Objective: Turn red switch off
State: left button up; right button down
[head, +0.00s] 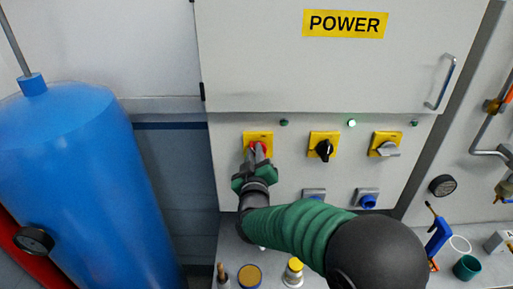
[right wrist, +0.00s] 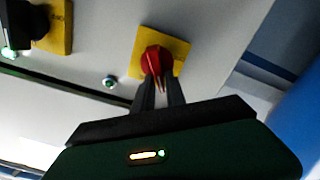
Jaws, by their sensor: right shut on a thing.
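The red switch (head: 257,146) sits on a yellow plate at the left of a row of three rotary switches on the white power cabinet. My right gripper (head: 257,152) reaches up to it from below and its fingers cover most of the knob. In the right wrist view the red switch (right wrist: 154,61) shows on its yellow plate, with my right gripper's fingers (right wrist: 158,82) shut on the knob. The knob's exact angle is hard to read. My left gripper does not show.
A black switch (head: 323,148) and a grey switch (head: 386,146) are to the right. Small indicator lights sit above; one (head: 351,123) glows. A blue tank (head: 80,180) stands at the left. Jars and tools crowd the shelf below, including a blue-handled tool (head: 438,236).

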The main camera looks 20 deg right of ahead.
jog(key=n+p, duration=0.2)
jog(key=n, duration=0.2)
jog(key=a+f+n+p, duration=0.1)
jog(key=n+p, duration=0.1)
jog(key=n, duration=0.1)
jog(key=f+n+p, duration=0.1)
jog(key=n+p, duration=0.2)
jog(key=n, duration=0.1)
jog(key=shift+a+f+n, duration=0.1)
jog(key=shift+a+n, duration=0.05)
jog(key=shift+n, duration=0.15)
jog(key=shift+f, duration=0.2)
jog(key=c, duration=1.4)
grip_release()
jog(key=shift+r, duration=0.1)
jog(key=shift+o, duration=0.2)
jog(key=shift+a+r, duration=0.15)
jog(key=shift+a, duration=0.05)
jog(key=b+v, duration=0.4)
jog(key=v, duration=1.2)
jog(key=shift+s+a, duration=0.2)
jog(key=shift+s, duration=0.15)
